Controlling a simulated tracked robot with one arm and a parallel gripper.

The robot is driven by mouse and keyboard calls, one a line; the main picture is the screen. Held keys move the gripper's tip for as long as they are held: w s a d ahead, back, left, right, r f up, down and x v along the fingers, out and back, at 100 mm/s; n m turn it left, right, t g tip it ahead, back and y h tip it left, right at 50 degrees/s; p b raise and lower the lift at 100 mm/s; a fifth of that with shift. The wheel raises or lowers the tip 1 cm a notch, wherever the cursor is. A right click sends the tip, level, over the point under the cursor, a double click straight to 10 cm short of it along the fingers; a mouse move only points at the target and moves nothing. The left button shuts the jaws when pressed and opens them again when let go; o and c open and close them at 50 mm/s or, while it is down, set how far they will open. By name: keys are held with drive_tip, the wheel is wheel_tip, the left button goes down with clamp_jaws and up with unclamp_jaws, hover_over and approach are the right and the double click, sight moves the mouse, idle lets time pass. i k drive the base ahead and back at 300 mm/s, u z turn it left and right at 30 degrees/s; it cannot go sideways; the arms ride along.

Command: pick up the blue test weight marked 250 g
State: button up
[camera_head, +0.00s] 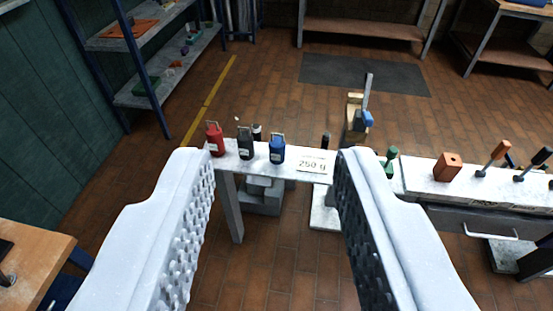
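A small blue object (277,150) with a pale label and a grey metal top stands upright on a narrow white bench (238,163). The print on its label is too small to read. A white card (313,164) reading "250 g" lies on the bench just to its right. Similar red (215,141) and black (245,146) objects stand to its left. My gripper (272,157) is open and empty, its two textured fingers wide apart in the foreground. The blue object shows in the gap between them, apart from both.
A dark cylinder (325,142) stands behind the card, near the right finger. To the right, a longer white bench (425,180) holds a green object (390,160), an orange block (447,167) and several handled tools. Blue-framed shelves (130,40) stand at the back left.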

sight(276, 144)
drive_tip(key=u, duration=0.05)
drive_tip(key=k, duration=0.45)
drive_tip(key=z, duration=0.5)
drive_tip(key=i, duration=1.5)
drive_tip(key=z, duration=0.35)
